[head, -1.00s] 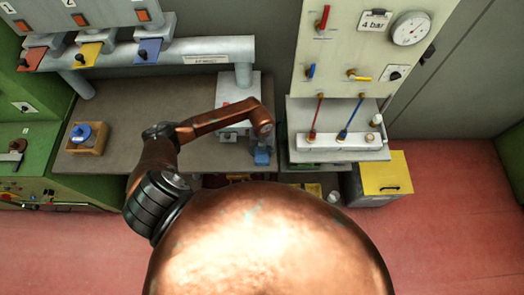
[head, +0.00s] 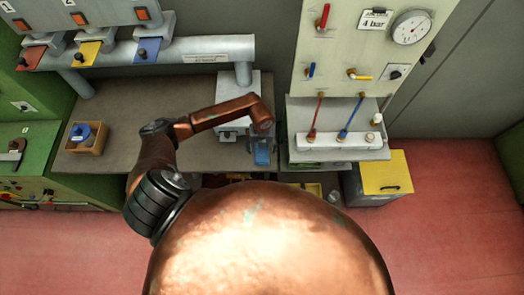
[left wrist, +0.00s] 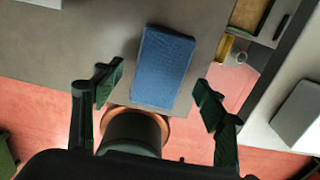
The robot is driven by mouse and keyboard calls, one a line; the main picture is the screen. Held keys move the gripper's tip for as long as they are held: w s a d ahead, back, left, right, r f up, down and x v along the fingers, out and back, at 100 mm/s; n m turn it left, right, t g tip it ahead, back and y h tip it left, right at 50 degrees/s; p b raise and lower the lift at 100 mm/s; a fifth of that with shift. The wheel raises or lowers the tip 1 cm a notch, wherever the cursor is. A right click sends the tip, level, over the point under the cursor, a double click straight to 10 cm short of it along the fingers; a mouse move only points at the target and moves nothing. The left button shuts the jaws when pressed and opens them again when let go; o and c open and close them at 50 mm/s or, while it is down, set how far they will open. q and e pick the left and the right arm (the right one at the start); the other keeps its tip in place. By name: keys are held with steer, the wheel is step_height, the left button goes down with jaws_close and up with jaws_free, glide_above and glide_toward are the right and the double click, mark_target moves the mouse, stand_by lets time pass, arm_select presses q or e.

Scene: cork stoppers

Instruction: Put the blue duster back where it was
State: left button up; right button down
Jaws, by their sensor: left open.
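The blue duster (left wrist: 163,66) is a blue rectangular block lying on the grey-brown bench top near its front edge. It also shows in the head view (head: 262,154) at the bench's front right corner, partly hidden by my left arm. My left gripper (left wrist: 160,88) is open, with one finger to each side of the duster's near end in the wrist view. The fingers appear apart from the duster, and their height above it is hard to judge. In the head view the left gripper is mostly hidden under my wrist. My right gripper is not in view.
A wooden box (head: 87,147) with a blue round item stands on the bench's left. A white manifold (head: 335,142) with red and blue rods sits on a shelf to the right. A yellow-lidded bin (head: 386,173) stands on the red floor. The bench's middle is clear.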

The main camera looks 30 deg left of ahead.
mark_target(262, 152)
arm_select(q)
step_height(262, 152, up, 10)
steer(key=b, duration=0.1)
steer(key=shift+b, duration=0.35)
stand_by(0.3)
